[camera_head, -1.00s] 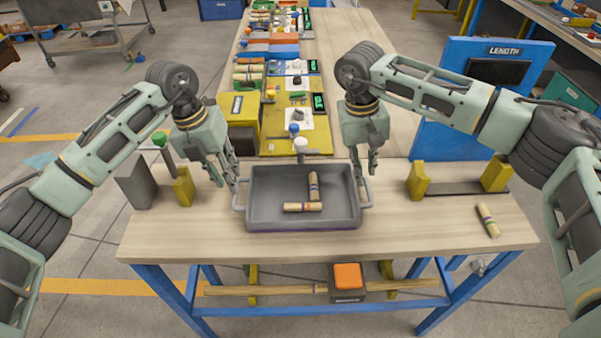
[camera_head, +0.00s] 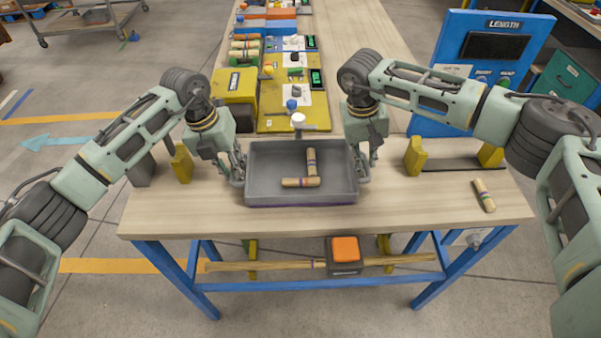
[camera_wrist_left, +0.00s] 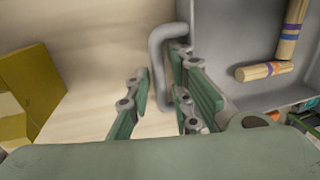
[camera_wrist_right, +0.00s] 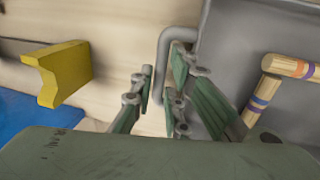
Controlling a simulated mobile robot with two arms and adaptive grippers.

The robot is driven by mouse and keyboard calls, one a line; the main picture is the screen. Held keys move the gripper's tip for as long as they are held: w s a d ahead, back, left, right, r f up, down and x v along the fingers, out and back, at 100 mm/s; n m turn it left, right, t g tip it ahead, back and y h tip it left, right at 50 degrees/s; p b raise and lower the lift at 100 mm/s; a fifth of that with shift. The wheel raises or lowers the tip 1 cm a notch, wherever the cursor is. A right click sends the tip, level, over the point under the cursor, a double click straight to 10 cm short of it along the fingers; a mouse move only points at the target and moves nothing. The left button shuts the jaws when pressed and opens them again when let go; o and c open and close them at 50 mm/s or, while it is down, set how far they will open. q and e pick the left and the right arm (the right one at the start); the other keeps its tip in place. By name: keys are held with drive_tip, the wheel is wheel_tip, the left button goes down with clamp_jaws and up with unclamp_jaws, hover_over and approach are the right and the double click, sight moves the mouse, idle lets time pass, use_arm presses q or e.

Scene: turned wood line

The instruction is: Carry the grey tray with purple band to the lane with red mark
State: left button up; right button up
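The grey tray (camera_head: 300,197) stands on the wooden bench, with a purple band along its lower front edge. Two light wooden turned pieces (camera_head: 311,163) with coloured bands lie inside it. My left gripper (camera_head: 238,172) is at the tray's left handle; in the left wrist view the handle (camera_wrist_left: 157,60) stands between its open fingers, with a gap to one finger. My right gripper (camera_head: 361,172) is at the right handle; in the right wrist view the handle (camera_wrist_right: 162,70) likewise stands between open fingers. I cannot make out a lane with a red mark.
Yellow-ended holders stand left (camera_head: 181,164) and right (camera_head: 415,157) of the tray. A loose banded wooden piece (camera_head: 484,195) lies at the bench's right. Behind the tray are a white-topped post (camera_head: 298,120) and a yellow panel (camera_head: 275,115) with controls. The front bench strip is clear.

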use_arm(q)
drive_tip(key=shift+f, duration=0.45)
drive_tip(key=shift+c, duration=0.2)
clamp_jaws()
drive_tip(key=shift+r, duration=0.1)
